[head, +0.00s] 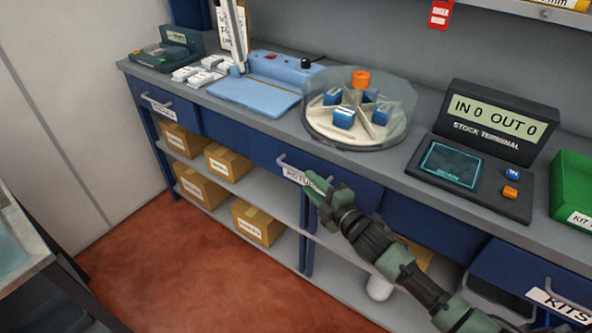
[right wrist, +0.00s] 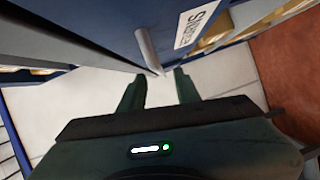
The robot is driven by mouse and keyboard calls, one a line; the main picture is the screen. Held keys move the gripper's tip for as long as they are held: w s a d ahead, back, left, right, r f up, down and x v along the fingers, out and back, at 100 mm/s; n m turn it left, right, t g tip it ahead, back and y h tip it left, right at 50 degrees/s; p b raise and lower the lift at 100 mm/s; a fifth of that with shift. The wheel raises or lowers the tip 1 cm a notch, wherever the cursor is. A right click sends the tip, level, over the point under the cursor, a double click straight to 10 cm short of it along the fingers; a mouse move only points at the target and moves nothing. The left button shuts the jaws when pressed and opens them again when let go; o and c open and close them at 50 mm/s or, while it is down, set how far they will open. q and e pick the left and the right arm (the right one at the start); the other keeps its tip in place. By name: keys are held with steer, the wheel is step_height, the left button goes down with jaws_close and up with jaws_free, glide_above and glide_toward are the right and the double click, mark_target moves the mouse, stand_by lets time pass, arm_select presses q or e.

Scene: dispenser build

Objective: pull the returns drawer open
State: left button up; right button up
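The returns drawer (head: 262,150) is a blue drawer under the middle of the grey counter. Its front looks flush with the cabinet. It has a grey bar handle (head: 291,166) and a white label partly hidden by my gripper. My right gripper (head: 311,181) is right at the label, beside the handle. In the right wrist view my right gripper (right wrist: 158,72) is open, with the fingers apart. The handle (right wrist: 148,48) reaches down to the gap between the fingertips; I cannot tell if they touch it. The label (right wrist: 197,22) shows upside down there. My left gripper is not in view.
On the counter stand a blue press (head: 255,96), a round clear-walled dispenser (head: 392,130) with blue boxes, a stock terminal (head: 490,125) and a green bin (head: 573,185). Cardboard boxes (head: 228,162) sit on shelves below. A KITS drawer (head: 512,265) is at right. Red floor in front is clear.

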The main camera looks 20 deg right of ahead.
mark_target(301, 174)
steer(key=x, duration=0.6)
steer(key=shift+r, duration=0.1)
steer(key=shift+s+d, duration=0.1)
steer(key=shift+c, duration=0.3)
jaws_close()
stand_by(0.9)
